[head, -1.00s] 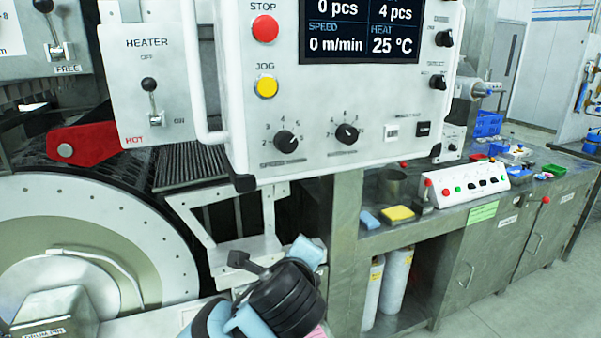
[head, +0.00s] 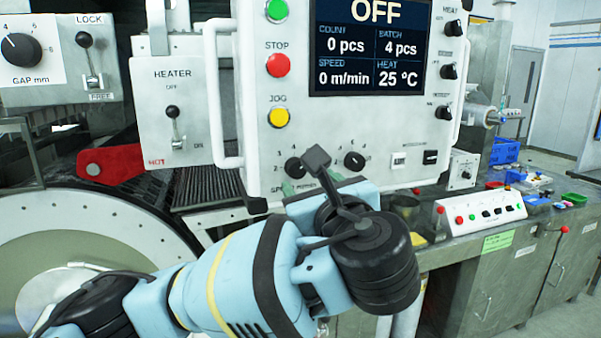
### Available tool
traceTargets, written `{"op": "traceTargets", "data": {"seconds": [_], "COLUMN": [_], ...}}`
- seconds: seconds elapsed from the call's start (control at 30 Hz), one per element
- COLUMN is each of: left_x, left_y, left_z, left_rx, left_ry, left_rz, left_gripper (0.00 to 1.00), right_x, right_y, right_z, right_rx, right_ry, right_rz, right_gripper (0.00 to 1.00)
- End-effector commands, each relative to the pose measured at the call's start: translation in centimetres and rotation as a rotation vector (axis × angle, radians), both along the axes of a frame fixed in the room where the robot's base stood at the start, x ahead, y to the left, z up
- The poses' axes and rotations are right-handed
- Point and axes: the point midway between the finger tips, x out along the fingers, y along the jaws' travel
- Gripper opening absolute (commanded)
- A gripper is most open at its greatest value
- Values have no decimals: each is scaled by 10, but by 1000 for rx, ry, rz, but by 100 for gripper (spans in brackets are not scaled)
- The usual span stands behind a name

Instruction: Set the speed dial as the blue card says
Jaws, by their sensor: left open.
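The speed dial (head: 294,168) is a black knob at the lower left of the white control panel (head: 352,120). The black part of my left wrist covers its right edge, and its label below is partly covered, so I cannot read its setting surely. The screen (head: 370,48) reads speed 0 m/min. My left gripper (head: 304,186) is open, just below the dial and mostly hidden behind my wrist. I cannot tell whether it touches the panel. No blue card can be made out. My right gripper is not in view.
A second knob (head: 354,161) sits to the right of the speed dial, close to my wrist. The yellow jog button (head: 279,117) and red stop button (head: 278,65) are above. A white handle (head: 222,95) stands out at the panel's left. A bench with a button box (head: 482,212) is at right.

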Motion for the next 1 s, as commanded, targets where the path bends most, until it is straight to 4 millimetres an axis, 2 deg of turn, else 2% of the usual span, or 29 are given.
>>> {"op": "traceTargets", "data": {"seconds": [0.2,0.4,0.6,0.83,1.0], "left_x": [32,56,66,66,66], "left_y": [10,16,19,19,19], "left_z": [-1,0,0,0,0], "left_rx": [-2,-1,-2,-2,-2], "left_ry": [2,0,0,0,0], "left_rz": [4,2,-1,-1,-1], "left_gripper": [55,55,55,55,34], "right_x": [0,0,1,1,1], "right_y": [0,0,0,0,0], "right_z": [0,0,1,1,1], "right_rx": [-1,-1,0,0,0], "right_ry": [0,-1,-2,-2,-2], "right_rz": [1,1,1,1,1], "right_gripper": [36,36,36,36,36]}}
